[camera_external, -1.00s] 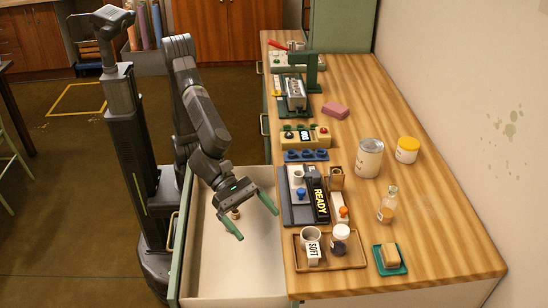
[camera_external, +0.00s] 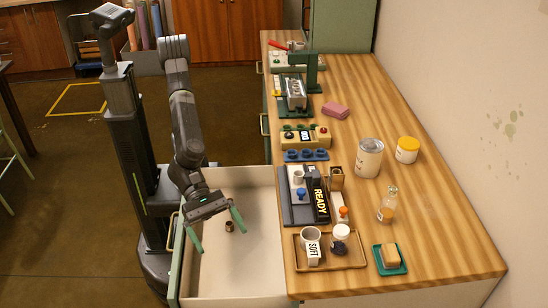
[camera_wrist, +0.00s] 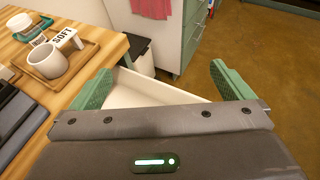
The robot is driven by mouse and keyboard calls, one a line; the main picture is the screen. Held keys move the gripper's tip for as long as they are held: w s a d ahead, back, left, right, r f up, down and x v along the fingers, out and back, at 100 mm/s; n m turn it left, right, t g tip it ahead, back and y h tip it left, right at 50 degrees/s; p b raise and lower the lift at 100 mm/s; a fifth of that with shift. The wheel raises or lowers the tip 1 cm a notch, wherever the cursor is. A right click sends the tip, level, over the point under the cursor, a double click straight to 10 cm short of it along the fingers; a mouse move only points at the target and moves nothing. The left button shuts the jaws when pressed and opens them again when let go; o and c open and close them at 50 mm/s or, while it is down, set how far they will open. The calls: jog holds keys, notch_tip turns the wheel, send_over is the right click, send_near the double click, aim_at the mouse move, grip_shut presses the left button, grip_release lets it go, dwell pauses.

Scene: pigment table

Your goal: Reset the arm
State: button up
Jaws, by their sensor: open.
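My gripper (camera_external: 218,231) is open and empty, its green fingers spread wide above the open drawer (camera_external: 240,270) at the left side of the wooden table. In the wrist view the two green fingers of my gripper (camera_wrist: 162,88) stand apart with nothing between them. My arm hangs down from the column at the left.
The table (camera_external: 440,260) holds a wooden tray (camera_external: 330,268) with a cup (camera_external: 311,236) and a jar, a READY block (camera_external: 320,200), a metal can (camera_external: 369,158), a bottle (camera_external: 387,206) and a teal dish (camera_external: 402,268). Floor left of my base is clear.

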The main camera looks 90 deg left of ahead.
jog(key=s+d+f+m+g+h, duration=0.1)
jog(key=s+d+f+m+g, duration=0.15)
jog(key=s, duration=0.95)
jog(key=w+a+r+n+t+y+b, duration=0.1)
jog(key=w+a+r+n+t+y, duration=0.3)
jog(key=w, duration=1)
jog(key=w+a+r+n+t+h, duration=0.15)
jog(key=w+a, duration=0.35)
jog(key=w, duration=0.8)
jog(key=w+a+r+n+t+y+b, duration=0.1)
jog(key=w+a+n+y, duration=0.3)
jog(key=w+a, duration=0.6)
jog(key=w+a+r+n+t+y+b, duration=0.1)
jog(key=w+a+r+n+t+y, duration=0.1)
jog(key=w+a, duration=0.8)
notch_tip(320, 180, up, 2)
jog(key=a+n+y, duration=0.1)
jog(key=a+y, duration=0.1)
jog(key=shift+a+n+t+y, duration=0.15)
jog(key=shift+n+t+y, duration=0.15)
jog(key=shift+n+y, duration=0.1)
